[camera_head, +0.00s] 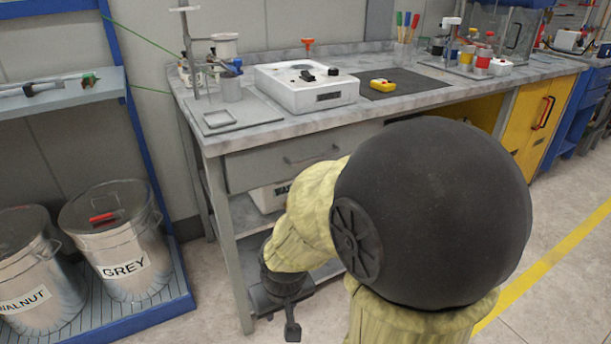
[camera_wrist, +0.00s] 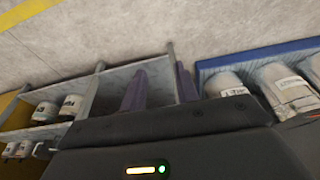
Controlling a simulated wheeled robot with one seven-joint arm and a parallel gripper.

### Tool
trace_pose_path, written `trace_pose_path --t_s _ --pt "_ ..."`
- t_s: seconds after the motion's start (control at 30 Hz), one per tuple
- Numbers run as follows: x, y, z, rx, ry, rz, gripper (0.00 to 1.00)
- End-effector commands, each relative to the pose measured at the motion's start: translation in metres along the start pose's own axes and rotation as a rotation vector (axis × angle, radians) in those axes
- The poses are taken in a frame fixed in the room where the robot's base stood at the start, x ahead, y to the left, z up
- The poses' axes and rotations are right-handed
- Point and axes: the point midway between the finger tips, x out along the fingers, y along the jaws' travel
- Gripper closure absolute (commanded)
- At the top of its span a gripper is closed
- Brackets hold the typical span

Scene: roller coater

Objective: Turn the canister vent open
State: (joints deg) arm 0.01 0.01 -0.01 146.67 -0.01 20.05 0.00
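On the bench at the back left, a metal canister (camera_head: 230,89) stands with a blue valve-like fitting (camera_head: 231,66) at its upper side, beside a stand. A pale container (camera_head: 224,45) sits above it. I cannot tell for certain which part is the vent or how it is turned. My gripper (camera_head: 285,305) hangs low in front of the bench's lower shelf, well below the canister. In the wrist view its two purple fingers (camera_wrist: 161,88) are apart with nothing between them. The canister is not recognisable in the wrist view.
Metal bins labelled WALNUT (camera_head: 30,270) and GREY (camera_head: 122,250) stand at left on a blue-edged rack. My own arm hides part of the bench front. Floor is free at right.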

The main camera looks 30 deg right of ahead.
Motion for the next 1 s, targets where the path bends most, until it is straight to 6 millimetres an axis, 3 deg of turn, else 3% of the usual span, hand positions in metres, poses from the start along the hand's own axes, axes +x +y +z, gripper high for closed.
trace_pose_path --t_s 0.43,0.57,0.67,1.0 --pt "0.001 0.0 -0.001 -0.002 0.002 0.0 0.69" --pt "0.01 0.007 -0.016 -0.036 0.045 0.012 0.69" --pt "0.025 0.024 -0.045 -0.109 0.126 0.041 0.69" --pt "0.087 0.12 -0.193 -0.602 0.568 0.318 0.69"
